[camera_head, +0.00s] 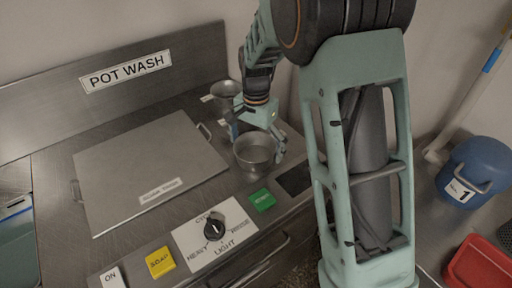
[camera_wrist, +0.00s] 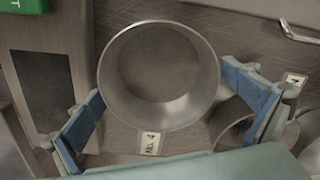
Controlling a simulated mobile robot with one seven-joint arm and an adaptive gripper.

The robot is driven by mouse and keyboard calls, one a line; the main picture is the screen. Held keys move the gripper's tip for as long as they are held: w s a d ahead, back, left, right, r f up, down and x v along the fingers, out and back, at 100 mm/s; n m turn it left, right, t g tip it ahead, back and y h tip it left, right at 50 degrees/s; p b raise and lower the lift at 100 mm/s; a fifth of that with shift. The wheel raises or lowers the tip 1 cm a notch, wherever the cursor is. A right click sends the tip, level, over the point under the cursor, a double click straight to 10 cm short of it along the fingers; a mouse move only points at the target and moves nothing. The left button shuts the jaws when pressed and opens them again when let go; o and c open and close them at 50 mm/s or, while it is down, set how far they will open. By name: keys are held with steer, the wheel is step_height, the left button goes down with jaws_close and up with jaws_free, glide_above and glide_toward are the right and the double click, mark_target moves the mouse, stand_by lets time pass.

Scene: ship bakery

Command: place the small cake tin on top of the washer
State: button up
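A round metal tin (camera_head: 255,153) stands upright on the steel counter, right of the washer's flat square lid (camera_head: 140,165). The wrist view shows this tin (camera_wrist: 160,75) from above, empty, with a "No. 4" tag at its rim. My gripper (camera_head: 255,143) is at the tin; in the wrist view my gripper (camera_wrist: 168,105) has its blue-padded fingers spread on either side, with visible gaps to the wall. Another metal tin (camera_head: 226,93) stands behind, partly hidden by my arm. Which tin is the small cake tin I cannot tell for certain.
The lid has a handle (camera_head: 205,131) on its right and a clear top. In front are a dial (camera_head: 214,229), a yellow button (camera_head: 159,262), a green button (camera_head: 262,199) and an ON switch (camera_head: 111,278). A blue bucket (camera_head: 474,170) and red container (camera_head: 480,265) are right.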

mark_target(256, 156)
step_height(256, 156, up, 12)
steer(key=shift+r, duration=0.2)
stand_by(0.4)
steer(key=shift+f, duration=0.1)
